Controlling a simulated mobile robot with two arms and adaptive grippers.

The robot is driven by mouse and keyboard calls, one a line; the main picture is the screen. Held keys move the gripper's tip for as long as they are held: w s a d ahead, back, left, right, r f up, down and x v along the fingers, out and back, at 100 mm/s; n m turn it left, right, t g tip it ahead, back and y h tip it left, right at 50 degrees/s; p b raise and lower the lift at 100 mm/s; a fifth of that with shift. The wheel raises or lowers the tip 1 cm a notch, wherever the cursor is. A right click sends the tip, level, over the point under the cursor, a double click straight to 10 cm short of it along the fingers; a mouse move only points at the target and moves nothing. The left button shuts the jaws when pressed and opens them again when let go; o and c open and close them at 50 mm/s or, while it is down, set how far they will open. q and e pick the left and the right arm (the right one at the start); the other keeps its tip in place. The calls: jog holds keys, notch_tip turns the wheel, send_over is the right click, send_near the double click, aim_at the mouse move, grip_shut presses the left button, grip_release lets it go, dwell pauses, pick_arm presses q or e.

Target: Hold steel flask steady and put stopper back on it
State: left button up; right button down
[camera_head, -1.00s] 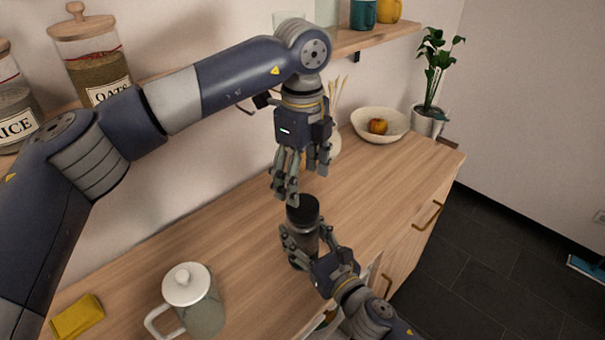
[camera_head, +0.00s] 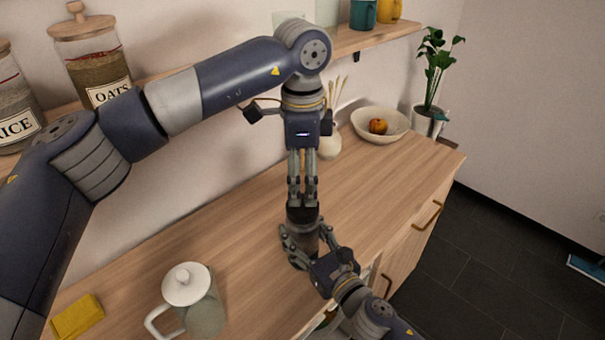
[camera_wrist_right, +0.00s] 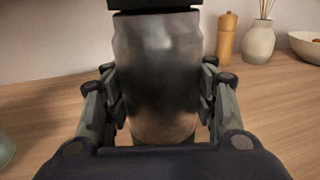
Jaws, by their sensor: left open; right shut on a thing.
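The steel flask (camera_head: 304,240) stands upright near the front edge of the wooden counter; its dark grey metal body also fills the right wrist view (camera_wrist_right: 158,75). My right gripper (camera_head: 308,248) is shut on the flask body, a finger on each side. The black stopper (camera_head: 302,216) is at the top of the flask, and its lower edge shows in the right wrist view (camera_wrist_right: 155,4). It appears to sit on the flask's mouth. My left gripper (camera_head: 303,203) points straight down over the stopper, open, its fingertips at the stopper's top. Whether they touch it, I cannot tell.
A lidded jug (camera_head: 203,308) and a yellow cloth (camera_head: 77,317) are at the front left. A reed vase (camera_head: 329,146), a bowl (camera_head: 365,132) with fruit and a plant (camera_head: 431,80) stand behind. A wooden mill (camera_wrist_right: 227,37) is behind the flask. Counter to the right is clear.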

aim_at(303, 204)
pick_arm(q)
notch_tip(303, 204, down, 8)
jog(key=shift+r, duration=0.15)
pick_arm(e)
jog(key=shift+f, duration=0.1)
